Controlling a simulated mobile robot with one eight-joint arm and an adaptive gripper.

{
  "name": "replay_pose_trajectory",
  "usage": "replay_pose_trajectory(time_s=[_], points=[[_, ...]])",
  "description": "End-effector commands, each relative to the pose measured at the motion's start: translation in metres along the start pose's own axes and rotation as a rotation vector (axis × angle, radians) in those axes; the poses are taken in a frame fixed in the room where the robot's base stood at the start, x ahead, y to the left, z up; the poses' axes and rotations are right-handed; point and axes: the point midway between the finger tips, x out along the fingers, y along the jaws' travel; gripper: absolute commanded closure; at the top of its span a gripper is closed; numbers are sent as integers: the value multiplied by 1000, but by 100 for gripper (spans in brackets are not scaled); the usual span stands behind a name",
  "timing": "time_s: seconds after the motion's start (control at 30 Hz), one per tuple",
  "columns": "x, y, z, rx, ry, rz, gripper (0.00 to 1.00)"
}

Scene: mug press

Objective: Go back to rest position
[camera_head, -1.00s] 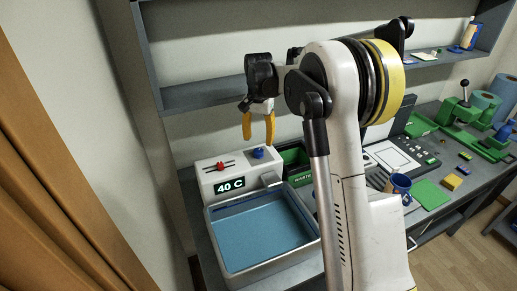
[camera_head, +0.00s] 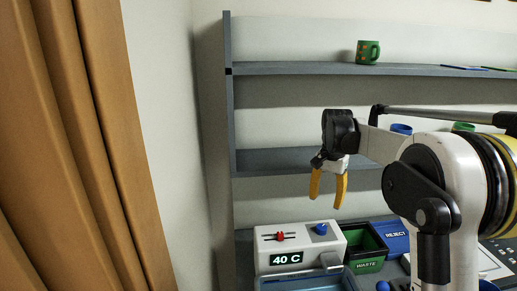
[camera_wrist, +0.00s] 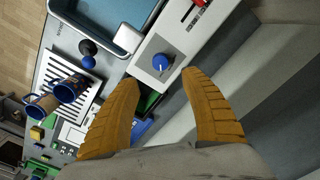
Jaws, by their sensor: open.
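My gripper (camera_head: 328,188) has yellow fingers that hang apart, pointing down, with nothing between them. In the head view it is in the air above the white control box (camera_head: 300,247), in front of the lower shelf. In the wrist view the open fingers (camera_wrist: 160,105) point toward the box's blue knob (camera_wrist: 162,62), apart from it. The box's display reads 40 C.
A green waste bin (camera_head: 368,264) and a blue reject bin (camera_head: 394,243) stand right of the box. A water basin (camera_wrist: 113,22) adjoins it. A green mug (camera_head: 367,52) stands on the upper shelf (camera_head: 300,69). An orange curtain (camera_head: 80,150) hangs at the left.

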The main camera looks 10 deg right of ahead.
Motion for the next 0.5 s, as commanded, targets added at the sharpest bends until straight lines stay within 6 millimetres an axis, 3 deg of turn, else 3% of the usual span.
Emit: replay_pose_trajectory(time_s=[0.17,0.3,0.5], points=[[-15,14,47,-114,75,-48,46],[-22,34,99,-237,162,-97,46],[-8,69,173,-410,293,-154,46]])
